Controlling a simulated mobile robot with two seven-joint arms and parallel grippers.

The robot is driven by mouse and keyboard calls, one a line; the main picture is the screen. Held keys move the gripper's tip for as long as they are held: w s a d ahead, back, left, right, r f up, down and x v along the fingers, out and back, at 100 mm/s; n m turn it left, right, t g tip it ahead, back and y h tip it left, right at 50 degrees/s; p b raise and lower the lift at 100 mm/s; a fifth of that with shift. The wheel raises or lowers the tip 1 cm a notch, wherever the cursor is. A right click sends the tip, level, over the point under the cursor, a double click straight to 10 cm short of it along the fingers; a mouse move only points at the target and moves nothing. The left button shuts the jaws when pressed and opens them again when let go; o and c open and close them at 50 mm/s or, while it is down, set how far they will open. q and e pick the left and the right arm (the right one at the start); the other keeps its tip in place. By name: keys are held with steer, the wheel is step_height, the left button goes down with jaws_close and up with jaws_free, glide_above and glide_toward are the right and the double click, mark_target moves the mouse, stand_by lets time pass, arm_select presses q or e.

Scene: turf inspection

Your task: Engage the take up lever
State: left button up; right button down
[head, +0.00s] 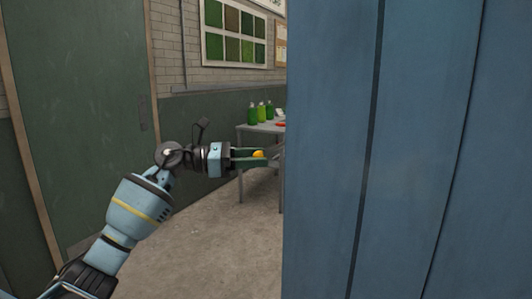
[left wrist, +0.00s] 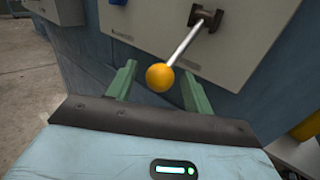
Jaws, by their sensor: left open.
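The take up lever is a metal rod (left wrist: 185,42) with a yellow ball knob (left wrist: 160,76), set in a dark bracket (left wrist: 206,17) on a pale panel in the left wrist view. The knob also shows in the head view (head: 258,154), beside the edge of the blue cabinet. My left gripper (head: 266,157) is open, its green fingers on either side of the knob. In the left wrist view, my left gripper (left wrist: 159,72) shows gaps between the fingers and the knob. The panel is hidden in the head view. My right gripper is not in view.
A large blue cabinet (head: 410,150) fills the right of the head view. Behind stands a grey table (head: 262,128) with green bottles (head: 252,112). A dark green door (head: 80,110) is at the left. The floor (head: 215,240) between is clear.

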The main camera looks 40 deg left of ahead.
arm_select(q)
steer(key=x, duration=0.3)
steer(key=shift+w+d+p, duration=0.1)
steer(key=shift+d+p, duration=0.05)
steer(key=shift+p, duration=0.2)
jaws_close()
